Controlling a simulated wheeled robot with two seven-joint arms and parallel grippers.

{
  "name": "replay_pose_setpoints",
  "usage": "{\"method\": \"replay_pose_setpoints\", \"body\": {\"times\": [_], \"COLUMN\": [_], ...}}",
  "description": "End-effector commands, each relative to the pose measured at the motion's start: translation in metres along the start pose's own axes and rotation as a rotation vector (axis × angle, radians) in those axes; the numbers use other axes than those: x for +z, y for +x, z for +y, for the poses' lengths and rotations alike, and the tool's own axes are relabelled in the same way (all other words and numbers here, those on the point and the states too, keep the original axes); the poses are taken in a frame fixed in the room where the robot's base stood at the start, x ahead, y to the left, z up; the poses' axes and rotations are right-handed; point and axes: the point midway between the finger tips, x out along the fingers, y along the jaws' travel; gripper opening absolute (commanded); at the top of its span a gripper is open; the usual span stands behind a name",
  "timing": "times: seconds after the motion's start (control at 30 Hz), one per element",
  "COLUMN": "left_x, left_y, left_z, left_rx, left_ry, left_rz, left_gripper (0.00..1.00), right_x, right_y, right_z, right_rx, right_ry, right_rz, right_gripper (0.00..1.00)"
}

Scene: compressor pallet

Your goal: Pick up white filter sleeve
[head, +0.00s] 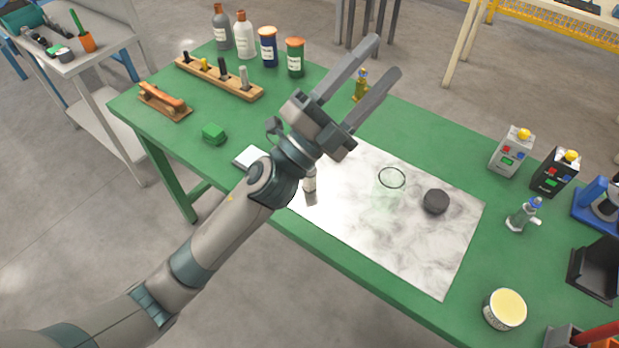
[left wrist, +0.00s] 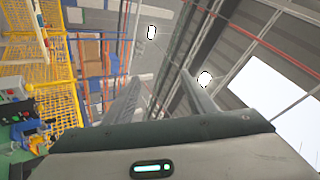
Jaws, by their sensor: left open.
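My left gripper (head: 386,55) is open and empty, raised above the green table with its fingers pointing up and right. In the left wrist view its two fingers (left wrist: 161,78) stand apart with nothing between them. No sleeve is plainly identifiable. A pale upright piece (head: 243,76) stands at the right end of the wooden rack (head: 213,81). A small white and grey piece (head: 310,186) is on the marbled sheet (head: 425,255), partly beside my wrist. I cannot tell which is the white filter sleeve. My right gripper is out of view.
Several bottles and jars (head: 244,36) stand behind the rack. Control boxes (head: 511,152) and a yellow-topped tin (head: 504,309) are at right.

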Motion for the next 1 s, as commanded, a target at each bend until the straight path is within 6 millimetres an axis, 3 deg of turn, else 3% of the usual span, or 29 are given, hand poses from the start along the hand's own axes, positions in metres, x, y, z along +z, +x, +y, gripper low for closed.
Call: {"method": "replay_pose_setpoints", "body": {"times": [0.03,0.1,0.23,0.33,0.47,0.57,0.67,0.73,0.9,1.0], "left_x": [-0.025,-0.061,-0.115,-0.141,-0.146,-0.127,-0.088,-0.052,0.038,0.078], "left_y": [0.015,0.026,0.027,0.013,-0.017,-0.046,-0.074,-0.092,-0.121,-0.13], "left_z": [0.001,0.01,0.038,0.067,0.108,0.134,0.15,0.153,0.13,0.108], "left_rx": [0.012,0.036,0.107,0.187,0.33,0.471,0.647,0.789,1.145,1.318], "left_ry": [0.074,0.171,0.352,0.491,0.671,0.802,0.926,1.004,1.137,1.175], "left_rz": [0.125,0.297,0.614,0.851,1.149,1.365,1.563,1.687,1.899,1.966], "left_gripper": [0.5,0.5,0.5,0.5,0.5,0.5,0.5,0.5,0.5,0.5], "right_x": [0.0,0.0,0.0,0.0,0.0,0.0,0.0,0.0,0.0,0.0], "right_y": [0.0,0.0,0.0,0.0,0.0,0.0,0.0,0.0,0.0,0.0], "right_z": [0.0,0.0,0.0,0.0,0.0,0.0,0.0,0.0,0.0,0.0], "right_rx": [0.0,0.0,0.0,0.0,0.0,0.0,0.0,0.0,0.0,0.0], "right_ry": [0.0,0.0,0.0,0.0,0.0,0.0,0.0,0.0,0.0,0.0], "right_rz": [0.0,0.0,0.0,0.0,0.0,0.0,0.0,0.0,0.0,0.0], "right_gripper": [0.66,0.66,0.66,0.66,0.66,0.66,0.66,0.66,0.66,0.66]}}
